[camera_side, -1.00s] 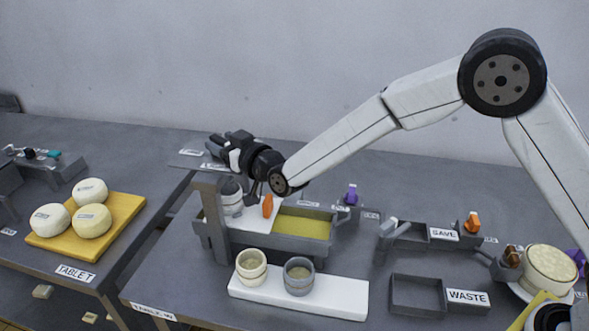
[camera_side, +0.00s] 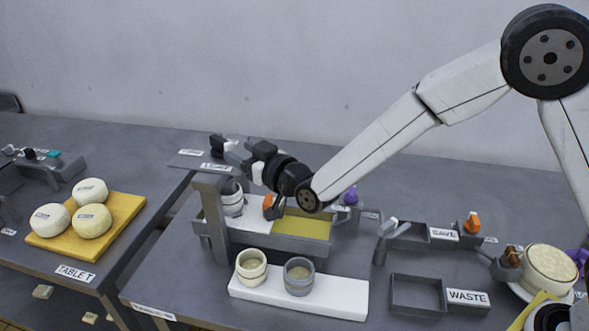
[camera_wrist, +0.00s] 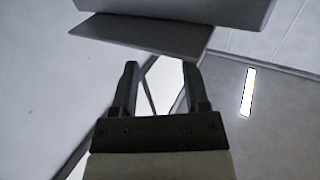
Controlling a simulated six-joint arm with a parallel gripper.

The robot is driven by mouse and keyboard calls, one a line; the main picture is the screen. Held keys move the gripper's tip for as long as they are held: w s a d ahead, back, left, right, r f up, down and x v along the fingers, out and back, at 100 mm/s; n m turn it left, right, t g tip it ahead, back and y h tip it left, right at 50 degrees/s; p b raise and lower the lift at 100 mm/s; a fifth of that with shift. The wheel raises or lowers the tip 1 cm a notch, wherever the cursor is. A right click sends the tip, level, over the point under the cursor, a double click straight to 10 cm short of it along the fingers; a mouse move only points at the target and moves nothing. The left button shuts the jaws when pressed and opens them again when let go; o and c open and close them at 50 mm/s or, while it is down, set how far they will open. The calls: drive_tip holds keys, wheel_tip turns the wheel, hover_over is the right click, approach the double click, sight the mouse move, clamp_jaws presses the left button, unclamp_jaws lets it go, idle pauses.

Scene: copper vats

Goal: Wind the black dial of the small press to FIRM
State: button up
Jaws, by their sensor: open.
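The small press (camera_side: 212,190) is a grey frame at the left end of the vat on the near table. A pale mould (camera_side: 232,203) stands under its top plate. A small black part, seemingly the dial (camera_side: 217,143), shows on top among white labels too small to read. Its setting cannot be made out. My gripper (camera_side: 248,160) is open and empty, just right of the black part and apart from it. In the wrist view, my gripper (camera_wrist: 160,68) has its fingers spread with nothing between them. A grey slab (camera_wrist: 175,22), perhaps part of the press, lies beyond the tips.
The vat (camera_side: 300,244) holds yellow-green liquid below my wrist. Two cups (camera_side: 251,266) stand on a white board (camera_side: 345,295) in front. SAVE (camera_side: 412,243) and WASTE (camera_side: 417,292) trays sit right. A yellow board (camera_side: 130,245) with white cheeses is on the left table.

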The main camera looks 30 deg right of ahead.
sight(221, 140)
drive_tip(key=shift+v, duration=0.85)
drive_tip(key=shift+w+a+r+g+h, duration=0.1)
drive_tip(key=shift+w+r+g+h, duration=0.15)
drive_tip(key=shift+r+g, duration=0.4)
drive_tip(key=shift+w+r+g+h, duration=0.15)
drive_tip(key=shift+w+r+g, duration=0.1)
drive_tip(key=shift+r+g, duration=0.4)
drive_tip(key=shift+w+a+r+g+h, duration=0.1)
drive_tip(key=shift+w+r+g+h, duration=0.25)
drive_tip(key=shift+g, duration=0.55)
drive_tip(key=shift+s, duration=0.1)
drive_tip(key=shift+x, duration=3.95)
drive_tip(key=shift+a+r, duration=0.1)
